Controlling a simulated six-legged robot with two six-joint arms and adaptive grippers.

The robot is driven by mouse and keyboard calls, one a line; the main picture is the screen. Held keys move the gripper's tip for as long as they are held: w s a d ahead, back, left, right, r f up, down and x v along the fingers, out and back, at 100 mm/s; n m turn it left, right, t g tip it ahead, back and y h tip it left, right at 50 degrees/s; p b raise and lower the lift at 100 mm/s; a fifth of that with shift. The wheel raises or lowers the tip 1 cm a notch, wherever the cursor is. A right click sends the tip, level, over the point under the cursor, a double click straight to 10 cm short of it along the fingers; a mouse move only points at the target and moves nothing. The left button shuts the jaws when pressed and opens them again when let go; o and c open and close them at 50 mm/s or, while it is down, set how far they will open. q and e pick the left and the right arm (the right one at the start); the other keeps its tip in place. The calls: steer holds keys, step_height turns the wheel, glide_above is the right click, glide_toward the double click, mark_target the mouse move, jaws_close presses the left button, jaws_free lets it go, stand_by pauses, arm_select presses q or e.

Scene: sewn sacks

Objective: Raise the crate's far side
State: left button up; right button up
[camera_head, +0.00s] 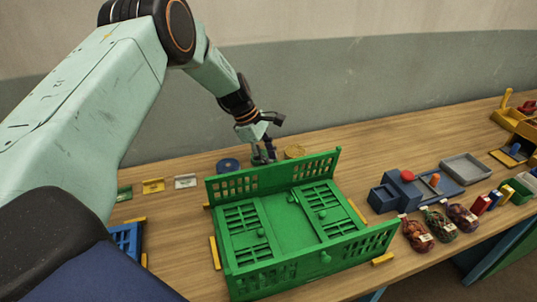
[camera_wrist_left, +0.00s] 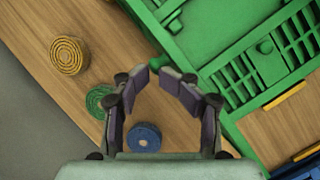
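The green crate (camera_head: 288,222) sits on the table with its two short sides folded flat inside. Its far side (camera_head: 275,174) stands up, as does its near side (camera_head: 318,264); I cannot tell whether the far side is fully upright. My left gripper (camera_head: 264,158) points down just behind the far side, fingers slightly apart and empty. In the left wrist view the fingertips (camera_wrist_left: 161,72) are close to the crate's green edge (camera_wrist_left: 205,68); I cannot tell whether they touch it. My right gripper is not in view.
A blue disc (camera_head: 228,164) and a yellow coil (camera_head: 294,152) lie behind the crate near the gripper. A green coil (camera_wrist_left: 100,100) shows beside a finger. Blue boxes (camera_head: 383,198), a grey tray (camera_head: 465,168) and netted sacks (camera_head: 438,226) stand right. A wall closes the back.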

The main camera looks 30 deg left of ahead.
arm_select(q)
steer(key=shift+s+a+f, duration=0.1)
steer(key=shift+a+f, duration=0.15)
steer(key=shift+f, duration=0.15)
steer(key=shift+d+r, duration=0.1)
steer(key=w+a+r+b, duration=0.2)
steer(key=a+r, duration=0.1)
steer(key=a, duration=0.5)
steer(key=shift+w+r, duration=0.4)
stand_by(0.7)
steer(key=shift+s, duration=0.1)
